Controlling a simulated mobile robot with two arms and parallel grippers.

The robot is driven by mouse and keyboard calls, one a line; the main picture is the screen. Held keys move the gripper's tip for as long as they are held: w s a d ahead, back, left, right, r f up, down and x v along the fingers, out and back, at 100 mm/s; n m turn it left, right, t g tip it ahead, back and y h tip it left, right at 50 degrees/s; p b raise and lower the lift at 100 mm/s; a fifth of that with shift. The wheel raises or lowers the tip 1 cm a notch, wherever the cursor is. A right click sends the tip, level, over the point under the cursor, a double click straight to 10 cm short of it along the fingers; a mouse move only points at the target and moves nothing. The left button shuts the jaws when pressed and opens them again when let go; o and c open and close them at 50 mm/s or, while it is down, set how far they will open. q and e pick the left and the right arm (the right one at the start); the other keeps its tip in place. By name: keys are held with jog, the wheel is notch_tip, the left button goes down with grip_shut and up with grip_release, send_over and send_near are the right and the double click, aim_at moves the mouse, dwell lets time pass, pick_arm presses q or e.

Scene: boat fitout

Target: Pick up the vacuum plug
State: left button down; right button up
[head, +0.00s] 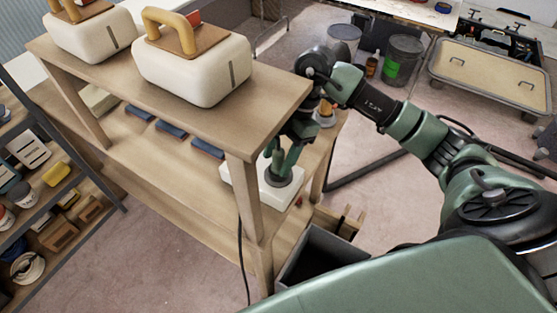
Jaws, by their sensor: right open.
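My right gripper (281,157) reaches in under the top board at the right end of the wooden bench. Its green fingers are open and point down, just above a dark grey round piece (278,178). That piece sits on a white block (268,196) on the middle shelf. The round piece may be the vacuum plug, but I cannot tell for sure. The fingers partly cover it, and I cannot tell whether they touch it. A bench leg hides part of the block. My left gripper is not in view.
The wooden bench (120,83) carries two cream cases with yellow handles (195,66) on top. Blue pads (172,130) lie on its shelf. A black cable (242,265) hangs in front. A dark open bin (318,262) stands at the right, a stocked rack (45,190) at the left.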

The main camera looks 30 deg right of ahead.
aim_at(281, 149)
jog(key=shift+c, duration=0.3)
grip_shut()
jog(key=shift+r, duration=0.15)
jog(key=shift+w+r, duration=0.1)
jog(key=shift+r, duration=0.15)
jog(key=b+v, duration=0.2)
jog(key=shift+d+r, duration=0.2)
jog(key=shift+r, duration=0.1)
jog(key=w+d+r, duration=0.1)
jog(key=d+r, duration=0.1)
jog(key=d, duration=0.6)
jog(key=w+d+r, duration=0.1)
jog(key=d, duration=0.7)
jog(key=shift+d+r+b, duration=0.3)
jog(key=shift+d+r, duration=0.05)
jog(key=shift+r, duration=0.05)
